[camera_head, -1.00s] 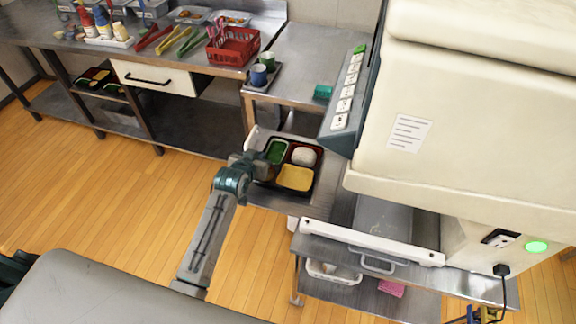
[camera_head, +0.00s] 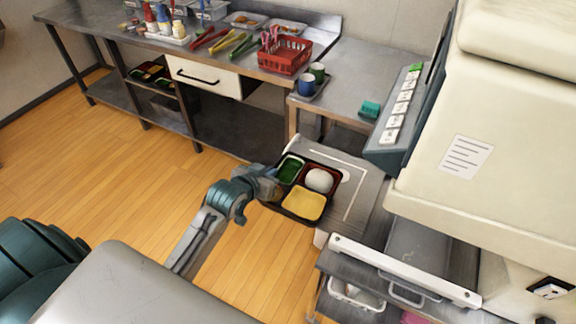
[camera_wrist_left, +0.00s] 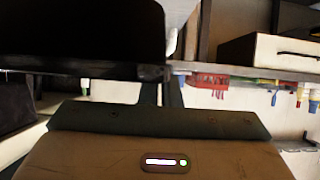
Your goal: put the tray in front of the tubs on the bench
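The tray (camera_head: 278,207) is a dark bento tray with a green food, a white round portion and a yellow portion in its compartments. In the head view it looks level and hangs over the left edge of a metal plate beside the machine. My left gripper (camera_head: 268,186) is at the tray's left rim and appears shut on it; the fingertips are partly hidden. A large dark shape, likely the tray, fills the upper left of the left wrist view. Clear tubs (camera_head: 211,10) stand at the back of the bench (camera_head: 110,18). My right gripper is not in view.
On the bench are sauce bottles (camera_head: 163,20), coloured tongs (camera_head: 232,42), a red basket (camera_head: 284,57) and shallow white containers (camera_head: 245,20). Cups (camera_head: 306,84) stand on a side table. The big cream machine (camera_head: 500,130) blocks the right. Floor (camera_head: 110,150) lies open before the bench.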

